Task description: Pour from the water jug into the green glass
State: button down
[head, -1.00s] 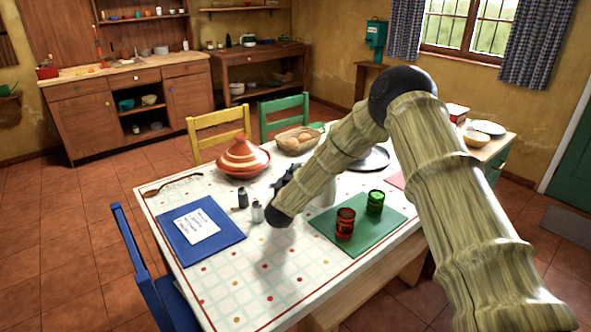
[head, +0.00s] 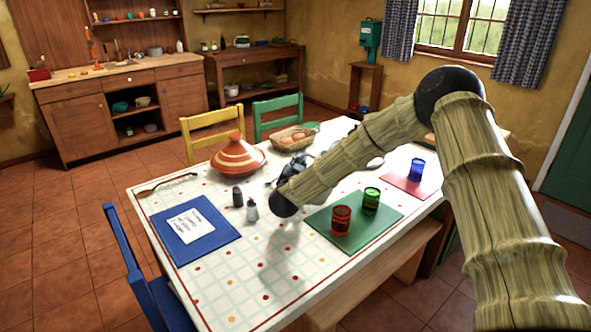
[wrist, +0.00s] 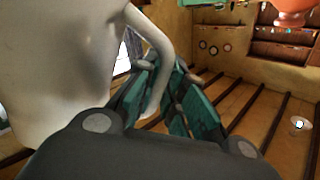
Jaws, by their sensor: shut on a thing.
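The green glass (head: 371,201) stands upright on the green mat (head: 325,237), to the right of and behind the red glass (head: 341,220). My gripper (head: 287,170) is beyond the end of my arm over the table, left of the green glass and mostly hidden by the arm. In the wrist view my gripper (wrist: 165,95) has its teal fingers around the handle of the white water jug (wrist: 60,60). The jug's mouth and any water in it cannot be seen. In the head view the jug is largely or wholly hidden behind my arm.
A blue glass (head: 416,169) stands on the pink mat (head: 400,184). The tagine (head: 238,157), bread basket (head: 294,138), dark shaker (head: 238,196) and pale shaker (head: 252,210) are left of or behind my arm. A blue mat (head: 180,243) lies at left.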

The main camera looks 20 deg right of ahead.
jog(key=shift+s+d+r+m, duration=0.15)
jog(key=shift+d+r+m, duration=0.25)
jog(key=shift+s+d+r+m+b, duration=0.25)
jog(key=shift+s+d+m+b, duration=0.15)
jog(key=shift+d, duration=0.3)
jog(key=shift+s+d+r+m+b, duration=0.2)
jog(key=shift+s+d+m, duration=0.2)
jog(key=shift+d, duration=0.25)
jog(key=shift+s+d+r+m+b, duration=0.3)
jog(key=shift+d+m, duration=0.2)
jog(key=shift+d, duration=0.2)
jog(key=shift+s+d+m, duration=0.15)
jog(key=shift+s+d, duration=0.15)
jog(key=shift+d, duration=0.25)
jog(key=shift+s+d+m, duration=0.15)
jog(key=shift+s+d, duration=0.1)
jog(key=shift+d, duration=0.25)
jog(key=shift+s+d+r+m, duration=0.1)
jog(key=shift+d+r+m, duration=0.15)
jog(key=shift+r, duration=0.25)
jog(key=shift+s+d+r+m, duration=0.1)
jog(key=shift+r+m, duration=0.25)
jog(key=shift+r, duration=0.15)
dwell(3.5)
